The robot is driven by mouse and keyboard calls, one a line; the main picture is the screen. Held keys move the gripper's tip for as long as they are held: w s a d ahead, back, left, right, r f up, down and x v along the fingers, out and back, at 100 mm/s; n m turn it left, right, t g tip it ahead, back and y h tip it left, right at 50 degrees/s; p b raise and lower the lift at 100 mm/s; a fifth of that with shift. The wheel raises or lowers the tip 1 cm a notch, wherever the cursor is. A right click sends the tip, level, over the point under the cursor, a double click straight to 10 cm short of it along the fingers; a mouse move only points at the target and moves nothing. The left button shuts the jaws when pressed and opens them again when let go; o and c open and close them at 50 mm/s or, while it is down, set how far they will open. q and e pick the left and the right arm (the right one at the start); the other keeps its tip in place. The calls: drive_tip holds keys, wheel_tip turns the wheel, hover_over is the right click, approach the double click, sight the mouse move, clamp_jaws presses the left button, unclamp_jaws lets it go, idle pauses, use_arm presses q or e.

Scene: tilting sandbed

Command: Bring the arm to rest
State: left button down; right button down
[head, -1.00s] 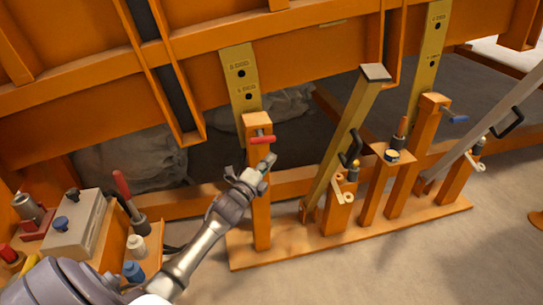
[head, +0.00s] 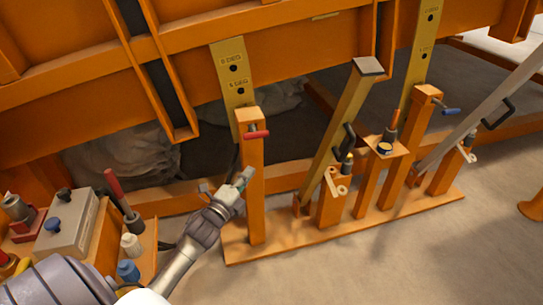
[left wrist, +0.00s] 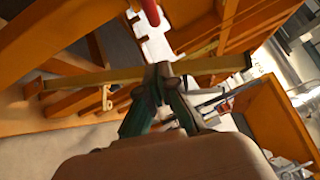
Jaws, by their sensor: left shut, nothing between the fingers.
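My left gripper (head: 240,182) is shut and empty in the head view. It is just left of the orange post (head: 251,190) and below the red-handled pin (head: 257,134) in that post. In the left wrist view the gripper's fingertips (left wrist: 163,72) meet with nothing between them. A red handle end (left wrist: 150,12) shows at the top of that view. My left arm reaches in from the lower left. I do not see my right gripper.
A yellow scale strip (head: 233,80) rises behind the post. A grey control box (head: 68,222) and a red-handled lever (head: 115,185) stand at lower left. A yellow lever (head: 345,125) and a blue-handled pin (head: 450,111) are to the right. Concrete floor at lower right is clear.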

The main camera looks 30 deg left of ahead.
drive_tip(key=shift+w, duration=0.1)
